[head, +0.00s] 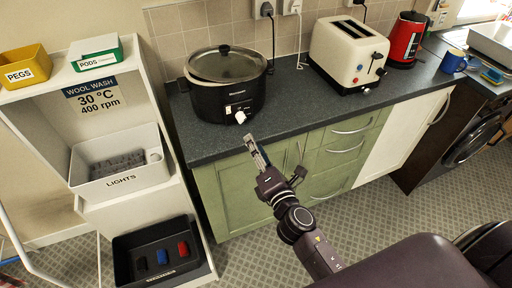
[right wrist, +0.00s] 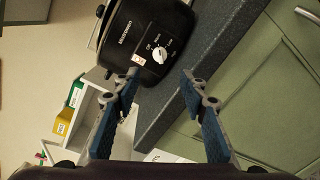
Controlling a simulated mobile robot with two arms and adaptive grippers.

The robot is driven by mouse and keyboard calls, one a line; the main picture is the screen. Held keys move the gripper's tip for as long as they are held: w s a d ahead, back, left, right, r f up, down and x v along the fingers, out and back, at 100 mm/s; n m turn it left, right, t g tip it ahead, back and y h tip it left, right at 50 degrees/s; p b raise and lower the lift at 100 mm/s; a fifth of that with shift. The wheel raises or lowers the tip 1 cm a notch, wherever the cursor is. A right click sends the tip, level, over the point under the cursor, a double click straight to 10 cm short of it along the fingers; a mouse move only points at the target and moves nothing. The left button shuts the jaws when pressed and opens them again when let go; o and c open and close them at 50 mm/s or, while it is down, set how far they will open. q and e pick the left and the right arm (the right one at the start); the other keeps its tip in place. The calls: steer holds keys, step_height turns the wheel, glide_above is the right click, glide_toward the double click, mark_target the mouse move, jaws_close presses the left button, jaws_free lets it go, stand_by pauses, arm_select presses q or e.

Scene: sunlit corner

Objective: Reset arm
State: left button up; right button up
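My right gripper (head: 258,153) is raised in front of the green counter cabinets, below and to the right of the black slow cooker (head: 226,85). In the right wrist view its two blue-padded fingers (right wrist: 159,74) are spread apart with nothing between them. The slow cooker (right wrist: 146,35) shows beyond the fingertips, its white dial facing me, and the fingers look clear of it. My left gripper is not in view.
The dark worktop (head: 290,112) also carries a cream toaster (head: 347,50), a red kettle (head: 406,40) and a blue mug (head: 453,61). A white shelf unit at left holds a lights bin (head: 121,188) and a black tray (head: 125,243). Open floor lies between.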

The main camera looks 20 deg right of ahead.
stand_by(0.3)
steer(key=s+f+m+g, duration=0.35)
steer(key=s+f, duration=0.25)
steer(key=f, duration=0.7)
steer(key=s+f+m+g, duration=0.2)
steer(key=s+f+m, duration=0.25)
steer(key=f, duration=0.75)
steer(key=s+f+m+g, duration=0.3)
steer(key=s+f, duration=0.3)
steer(key=f, duration=0.7)
steer(key=s+d+f+m+g, duration=0.1)
steer(key=s+f, duration=0.4)
steer(key=s, duration=0.5)
steer(key=s+d+f+m+g, duration=0.1)
steer(key=s+f+m+g, duration=0.3)
steer(key=s, duration=0.7)
steer(key=s+d+f+m+g, duration=0.1)
steer(key=s+f+m+g, duration=0.2)
steer(key=s, duration=0.7)
step_height(320, 180, down, 4)
steer(key=shift+s+d+r+m+b, duration=0.15)
steer(key=shift+d+m+b, duration=0.2)
steer(key=shift+m, duration=0.85)
